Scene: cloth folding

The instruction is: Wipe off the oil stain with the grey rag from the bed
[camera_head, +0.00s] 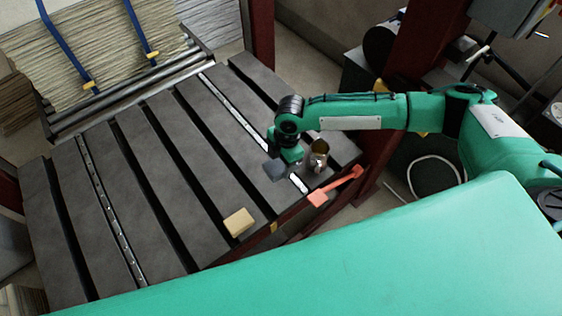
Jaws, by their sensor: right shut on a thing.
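The bed (160,150) is a flat surface of dark grey slats with gaps between them. My right gripper (281,164) points down at the bed's right part, near its front edge. It is shut on a small dark grey piece, the grey rag (274,169), which sits low at the fingertips, at or just above a slat. The fingers are small and partly hidden by the wrist. I cannot make out the oil stain; it may be under the rag or too dark to tell from the slats. My left gripper is not in view.
A metal cup (318,155) stands just right of my right gripper. A red-orange tool (337,187) lies at the bed's right front edge. A tan block (238,222) lies at the front edge. Rollers (130,88) line the back. The left slats are clear.

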